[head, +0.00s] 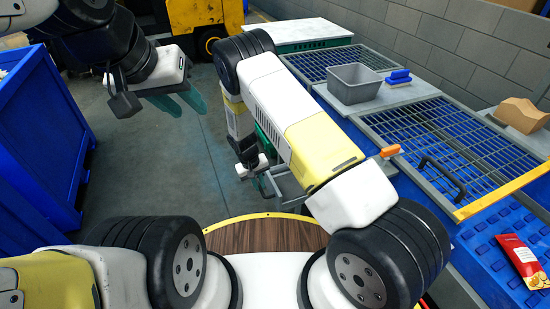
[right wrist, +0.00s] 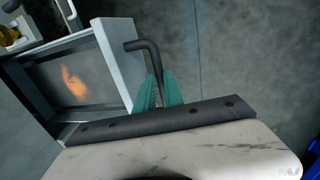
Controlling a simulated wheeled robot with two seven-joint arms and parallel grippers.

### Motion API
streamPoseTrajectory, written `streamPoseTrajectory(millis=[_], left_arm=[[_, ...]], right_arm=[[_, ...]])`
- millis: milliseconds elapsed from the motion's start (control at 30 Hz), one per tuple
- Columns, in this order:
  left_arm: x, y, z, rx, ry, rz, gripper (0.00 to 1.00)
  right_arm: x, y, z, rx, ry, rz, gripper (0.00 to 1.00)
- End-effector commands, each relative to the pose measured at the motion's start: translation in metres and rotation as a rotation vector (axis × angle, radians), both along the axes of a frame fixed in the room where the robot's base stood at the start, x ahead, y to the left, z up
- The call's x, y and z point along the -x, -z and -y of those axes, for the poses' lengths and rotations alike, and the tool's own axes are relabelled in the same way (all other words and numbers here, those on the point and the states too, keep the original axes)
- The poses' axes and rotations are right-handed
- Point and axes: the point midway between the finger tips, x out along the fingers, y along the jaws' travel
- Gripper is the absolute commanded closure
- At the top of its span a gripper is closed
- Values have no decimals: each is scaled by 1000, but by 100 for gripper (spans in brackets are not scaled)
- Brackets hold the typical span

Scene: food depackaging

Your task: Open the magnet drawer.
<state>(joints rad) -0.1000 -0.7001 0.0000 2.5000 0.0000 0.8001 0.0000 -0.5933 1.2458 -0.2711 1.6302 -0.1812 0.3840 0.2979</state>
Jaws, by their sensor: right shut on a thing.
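The magnet drawer (right wrist: 118,62) shows in the right wrist view as a pale grey panel with a grey recessed surface behind it, marked with an orange patch (right wrist: 74,80). A dark bent rod handle (right wrist: 143,46) sticks out from its front. My right gripper (right wrist: 159,90) is shut on this handle, with the rod between its teal fingers. In the head view my right gripper (head: 268,183) is low beside the machine, partly hidden by my right arm. How far the drawer stands out is hard to tell. My left gripper (head: 192,106) is open and empty in the air at the upper left.
A blue bin (head: 40,140) stands at the left. At the right a blue worktable with metal grates (head: 440,140) carries a grey tub (head: 355,84), a blue brush (head: 399,77) and a cardboard box (head: 521,114). A red food packet (head: 524,260) lies at the lower right. Open floor lies between.

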Motion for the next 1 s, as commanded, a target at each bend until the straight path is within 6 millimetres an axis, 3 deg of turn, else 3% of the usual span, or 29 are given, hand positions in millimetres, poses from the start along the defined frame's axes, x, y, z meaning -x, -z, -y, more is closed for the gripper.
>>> streamPoseTrajectory(millis=[233,667,700,800,1000], left_arm=[[0,0,0,0,0,0,64],[0,0,0,0,0,0,64],[0,0,0,0,0,0,64],[0,0,0,0,0,0,64],[0,0,0,0,0,0,64]], right_arm=[[11,0,-28,0,-2,-1,100],[12,0,-32,0,0,-1,100],[12,0,-32,0,0,-1,86],[12,0,-32,0,0,-1,66],[12,0,-32,0,0,-1,66]])
